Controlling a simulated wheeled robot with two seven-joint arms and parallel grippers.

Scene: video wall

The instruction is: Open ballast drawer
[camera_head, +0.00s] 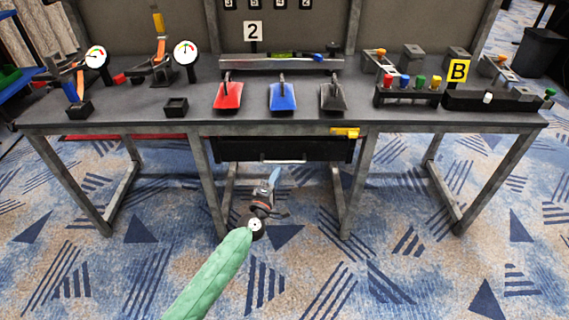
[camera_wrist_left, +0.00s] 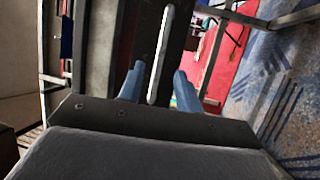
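The ballast drawer (camera_head: 240,150) is a wide black box under the middle of the workbench. It looks shut, with its front close to the bench's front edge. Its pale bar handle (camera_head: 284,162) runs along the lower front. My left gripper (camera_head: 273,176) is in front of and just below the handle, its blue fingers pointing at the drawer. In the left wrist view the fingers (camera_wrist_left: 158,82) are apart and the handle (camera_wrist_left: 161,50) lines up with the gap between them. I cannot tell whether the fingertips reach around it. My right gripper is not in view.
A yellow piece (camera_head: 345,132) sits at the bench edge above the drawer's right end. Red (camera_head: 229,96), blue (camera_head: 282,97) and black (camera_head: 333,97) blocks with handles stand on the bench (camera_head: 205,97). Bench legs flank the drawer. The carpet in front is clear.

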